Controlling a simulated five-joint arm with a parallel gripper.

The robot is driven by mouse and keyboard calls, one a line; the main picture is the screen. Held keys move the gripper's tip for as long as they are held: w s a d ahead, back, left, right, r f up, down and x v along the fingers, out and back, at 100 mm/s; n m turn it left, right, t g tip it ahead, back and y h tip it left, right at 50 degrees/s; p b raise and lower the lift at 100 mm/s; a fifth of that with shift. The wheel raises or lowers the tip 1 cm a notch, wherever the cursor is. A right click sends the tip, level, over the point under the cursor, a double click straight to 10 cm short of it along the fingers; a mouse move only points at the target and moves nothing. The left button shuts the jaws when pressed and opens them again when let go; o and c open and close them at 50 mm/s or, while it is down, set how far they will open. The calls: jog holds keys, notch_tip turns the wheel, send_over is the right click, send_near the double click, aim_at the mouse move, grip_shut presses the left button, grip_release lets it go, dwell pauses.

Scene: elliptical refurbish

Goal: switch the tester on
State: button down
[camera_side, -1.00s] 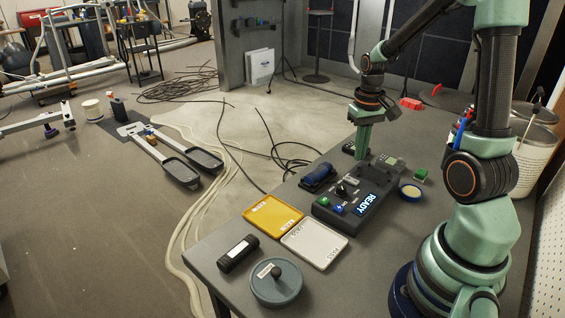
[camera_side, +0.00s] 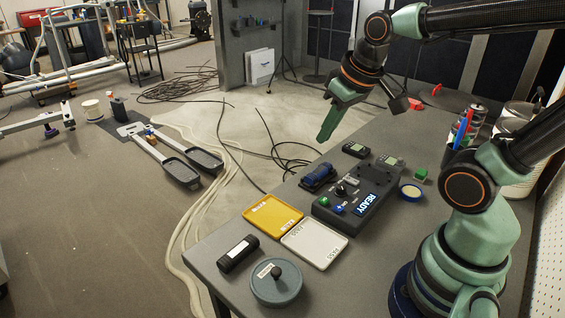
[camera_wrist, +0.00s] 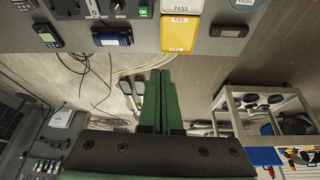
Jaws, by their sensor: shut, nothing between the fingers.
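The tester (camera_side: 352,196) is a dark box on the table, with a lit blue display reading READY, a green button, a blue switch marked ON and a dark knob on its face. In the wrist view only an edge of the tester (camera_wrist: 95,8) shows at the top, with the green OK button. My gripper (camera_side: 324,136) is in the air beyond the tester's far side, tilted, touching nothing. In the wrist view its two green fingers (camera_wrist: 158,78) lie together and hold nothing.
A yellow FAIL tray (camera_side: 262,226) and white PASS tray (camera_side: 325,252) lie beside the tester. A dark blue device (camera_side: 318,176), a black cylinder (camera_side: 238,253), a round grey weight (camera_side: 276,286) and small meters (camera_side: 355,149) are also on the table. The space around my gripper is clear.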

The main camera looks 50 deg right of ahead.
jog(key=a, duration=0.1)
jog(key=s+a+r+n+t, duration=0.1)
jog(key=a, duration=0.1)
jog(key=shift+s+r, duration=0.1)
jog(key=shift+r, duration=0.05)
jog(key=shift+d, duration=0.1)
jog(key=m+g, duration=0.6)
jog(key=m, duration=1.2)
send_over(349, 178)
notch_tip(349, 178, down, 6)
jog(key=shift+d, duration=0.1)
notch_tip(349, 178, down, 14)
